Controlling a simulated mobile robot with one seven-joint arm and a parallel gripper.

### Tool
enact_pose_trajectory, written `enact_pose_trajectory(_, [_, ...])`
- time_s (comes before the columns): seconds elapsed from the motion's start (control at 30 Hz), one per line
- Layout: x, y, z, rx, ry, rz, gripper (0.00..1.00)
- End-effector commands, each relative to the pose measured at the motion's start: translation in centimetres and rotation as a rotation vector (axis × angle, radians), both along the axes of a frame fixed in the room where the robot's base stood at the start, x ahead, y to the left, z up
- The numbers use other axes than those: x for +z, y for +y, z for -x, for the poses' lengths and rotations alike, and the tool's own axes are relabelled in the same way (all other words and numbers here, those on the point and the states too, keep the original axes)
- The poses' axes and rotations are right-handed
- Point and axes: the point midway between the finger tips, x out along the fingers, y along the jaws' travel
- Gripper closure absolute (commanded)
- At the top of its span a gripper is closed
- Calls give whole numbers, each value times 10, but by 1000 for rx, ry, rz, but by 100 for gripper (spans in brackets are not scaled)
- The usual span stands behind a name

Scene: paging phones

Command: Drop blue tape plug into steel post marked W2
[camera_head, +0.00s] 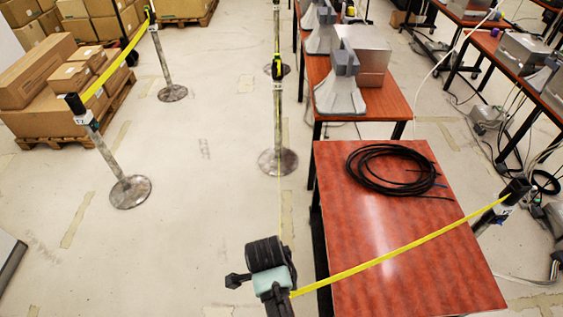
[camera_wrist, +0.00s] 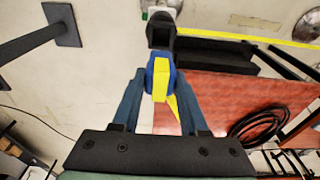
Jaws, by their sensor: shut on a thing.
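The blue tape plug (camera_wrist: 161,78) with a yellow strip is between the fingers of my gripper (camera_wrist: 160,80), which is shut on it, in the wrist view. A black post top (camera_wrist: 162,34) stands just beyond the plug, and I cannot tell whether they touch. Its marking is not readable, so I cannot tell whether it is W2. In the head view my dark wrist with a teal band is at the bottom centre and the fingers are not clear. Yellow tape (camera_head: 400,246) runs from there to a black-topped post (camera_head: 515,190) at the right.
A red-brown table (camera_head: 400,285) with a coiled black cable (camera_head: 385,168) is right of my wrist, under the tape. Steel posts stand left (camera_head: 105,150) and centre (camera_head: 277,120). Boxes on a pallet (camera_head: 60,80) are at upper left. Floor between is open.

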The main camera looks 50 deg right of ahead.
Motion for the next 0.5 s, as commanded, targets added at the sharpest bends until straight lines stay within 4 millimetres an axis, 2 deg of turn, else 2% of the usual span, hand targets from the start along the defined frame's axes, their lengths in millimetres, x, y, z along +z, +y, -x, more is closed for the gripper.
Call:
enact_pose_trajectory(0.33, [-41, 1, 0, 4, 0, -1, 100])
enact_pose_trajectory(0.5, [-54, 1, 0, 5, -1, 0, 100])
